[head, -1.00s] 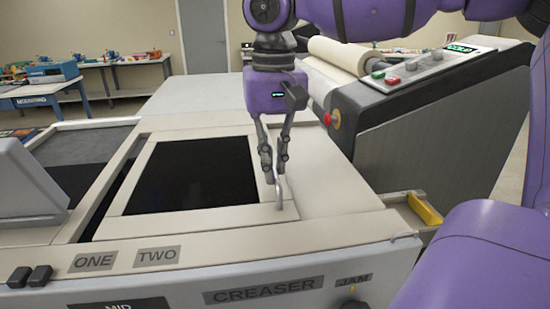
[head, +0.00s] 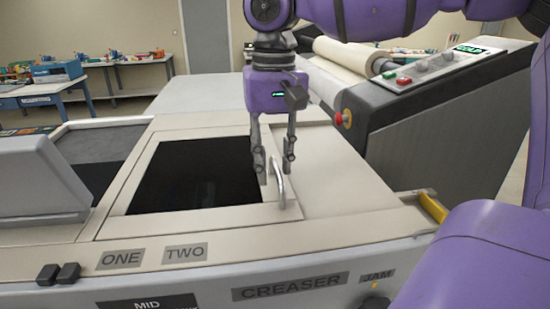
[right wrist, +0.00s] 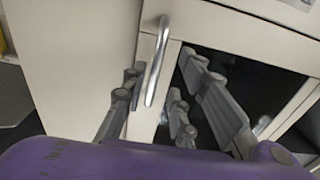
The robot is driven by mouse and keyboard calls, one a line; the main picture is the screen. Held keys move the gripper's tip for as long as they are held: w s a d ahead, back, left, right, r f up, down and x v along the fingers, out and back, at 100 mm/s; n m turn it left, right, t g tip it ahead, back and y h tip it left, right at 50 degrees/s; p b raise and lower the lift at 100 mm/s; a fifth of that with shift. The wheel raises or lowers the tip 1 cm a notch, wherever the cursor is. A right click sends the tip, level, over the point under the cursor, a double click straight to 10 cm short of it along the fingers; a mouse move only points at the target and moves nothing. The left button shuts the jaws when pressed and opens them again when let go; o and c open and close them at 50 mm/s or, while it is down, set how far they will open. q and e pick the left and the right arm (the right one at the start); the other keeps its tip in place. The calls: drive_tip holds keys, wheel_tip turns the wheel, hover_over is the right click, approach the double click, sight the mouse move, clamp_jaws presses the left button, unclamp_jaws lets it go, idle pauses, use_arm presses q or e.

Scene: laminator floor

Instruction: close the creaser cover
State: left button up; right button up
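The creaser cover (head: 143,183) is a cream frame with a dark window, lying flat on the machine top above the CREASER label (head: 290,286). Its silver bar handle (head: 281,190) stands at the cover's right edge. It also shows in the right wrist view (right wrist: 157,62). My right gripper (head: 273,168) points down at the handle with its fingers apart. In the right wrist view the handle lies between the spread fingers (right wrist: 160,85), with gaps visible on both sides. Whether a finger touches it I cannot tell. My left gripper is not in view.
A grey sloped housing (head: 35,180) stands left of the cover. A roll machine with a control panel (head: 440,68) and a red knob (head: 340,119) stands close on the right. A yellow piece (head: 433,207) sits at the front right corner. Work tables (head: 45,85) are far back.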

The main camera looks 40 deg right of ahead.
drive_tip(key=shift+d, duration=0.1)
drive_tip(key=shift+r, duration=0.2)
wheel_tip(320, 180, up, 12)
drive_tip(key=shift+f, duration=0.2)
idle(0.6)
